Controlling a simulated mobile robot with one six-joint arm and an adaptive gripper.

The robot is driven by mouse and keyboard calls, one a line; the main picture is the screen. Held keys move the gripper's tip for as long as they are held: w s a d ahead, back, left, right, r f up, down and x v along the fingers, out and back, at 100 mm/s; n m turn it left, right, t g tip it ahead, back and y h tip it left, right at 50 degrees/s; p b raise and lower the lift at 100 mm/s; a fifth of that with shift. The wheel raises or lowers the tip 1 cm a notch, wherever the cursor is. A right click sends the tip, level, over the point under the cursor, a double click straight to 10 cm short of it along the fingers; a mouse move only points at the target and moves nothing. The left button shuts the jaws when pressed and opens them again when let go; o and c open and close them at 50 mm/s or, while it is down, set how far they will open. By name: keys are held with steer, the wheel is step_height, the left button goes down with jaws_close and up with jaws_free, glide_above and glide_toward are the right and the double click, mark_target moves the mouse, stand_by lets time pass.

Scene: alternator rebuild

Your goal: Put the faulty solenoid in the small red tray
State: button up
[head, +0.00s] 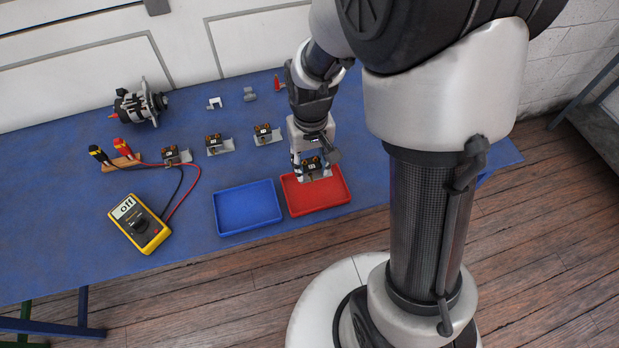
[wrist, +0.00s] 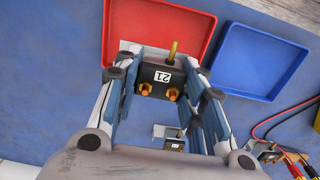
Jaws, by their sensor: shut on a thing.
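My gripper (head: 311,172) is shut on a dark solenoid (wrist: 160,78) with brass-coloured terminals and a white label that looks like "21". In the head view the held solenoid (head: 313,163) appears over the back part of the small red tray (head: 340,198). In the wrist view it overlaps the near edge of the red tray (wrist: 150,38), whose visible floor is empty. How high it hangs above the tray is hard to tell. Three other solenoids stand in metal holders in a row: left (head: 172,154), middle (head: 213,142) and right (head: 264,132).
An empty blue tray (head: 248,207) sits just left of the red one. A yellow multimeter (head: 140,223) reading "OFF", with its leads, lies at the left. An alternator (head: 139,104) and small brackets (head: 215,103) stand farther back on the blue table.

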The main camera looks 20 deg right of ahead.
mark_target(311, 163)
steer(key=shift+f+b, duration=1)
steer(key=shift+f, duration=2.6)
steer(key=shift+f, duration=0.1)
steer(key=o, duration=1.2)
steer(key=shift+o, duration=0.2)
step_height(311, 163, up, 13)
steer(key=p, duration=0.4)
steer(key=shift+f, duration=0.2)
steer(key=s+d+r+t, duration=0.1)
steer(key=s+r+t, duration=0.3)
steer(key=s+r, duration=1.2)
steer(key=shift+t, duration=0.3)
